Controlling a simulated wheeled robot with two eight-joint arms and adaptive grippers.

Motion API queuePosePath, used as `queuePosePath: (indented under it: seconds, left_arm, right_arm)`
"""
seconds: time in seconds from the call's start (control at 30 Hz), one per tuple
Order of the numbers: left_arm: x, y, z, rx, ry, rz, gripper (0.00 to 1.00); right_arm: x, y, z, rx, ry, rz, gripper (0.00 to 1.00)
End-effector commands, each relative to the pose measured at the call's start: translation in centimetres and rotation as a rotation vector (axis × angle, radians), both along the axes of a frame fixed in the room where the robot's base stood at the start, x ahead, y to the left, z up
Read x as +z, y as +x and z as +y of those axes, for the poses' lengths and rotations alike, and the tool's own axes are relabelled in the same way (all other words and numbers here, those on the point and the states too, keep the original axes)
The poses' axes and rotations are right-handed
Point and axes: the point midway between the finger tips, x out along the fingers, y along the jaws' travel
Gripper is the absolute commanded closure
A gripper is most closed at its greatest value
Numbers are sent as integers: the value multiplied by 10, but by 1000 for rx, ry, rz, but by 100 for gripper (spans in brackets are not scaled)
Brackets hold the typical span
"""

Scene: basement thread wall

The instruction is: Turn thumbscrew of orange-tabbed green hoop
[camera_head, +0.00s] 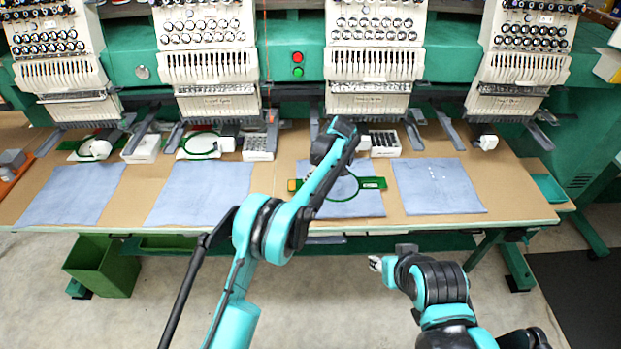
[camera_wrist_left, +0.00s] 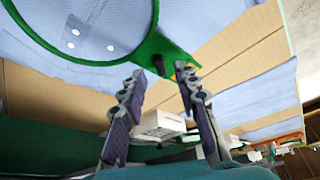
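The green hoop (camera_head: 375,184) lies on the third blue cloth from the left, with an orange tab (camera_head: 292,185) at its left end. My left arm crosses in front of it and hides part of the ring. In the left wrist view the hoop (camera_wrist_left: 152,42) fills the top, with a small dark piece (camera_wrist_left: 160,66) at its edge that may be the thumbscrew. My left gripper (camera_wrist_left: 161,76) is open, its fingertips apart on either side of that piece; contact is unclear. My right gripper (camera_head: 376,263) is in front of the table, away from the hoop; its opening is unclear.
Embroidery heads (camera_head: 215,50) line the back above the tabletop. Two more hoops (camera_head: 200,145) (camera_head: 93,148) lie at the left. White boxes (camera_head: 259,146) stand along the back. A green bin (camera_head: 103,268) is under the table. The fourth cloth (camera_head: 436,187) is clear.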

Motion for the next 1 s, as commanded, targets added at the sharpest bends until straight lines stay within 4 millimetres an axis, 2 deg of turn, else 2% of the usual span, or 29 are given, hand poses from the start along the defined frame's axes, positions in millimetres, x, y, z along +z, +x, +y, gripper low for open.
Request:
queuePosePath:
  seconds: [0.2,0.4,0.6,1.0]
  left_arm:
    - [46,-11,-16,-2,0,1,69]
    - [75,-18,-25,0,0,0,69]
    - [85,-21,-29,0,0,0,69]
    - [85,-20,-28,0,0,0,69]
  right_arm:
    - [0,0,0,0,0,0,60]
    - [0,0,0,0,0,0,60]
    - [0,0,0,0,0,0,60]
    - [0,0,0,0,0,0,60]
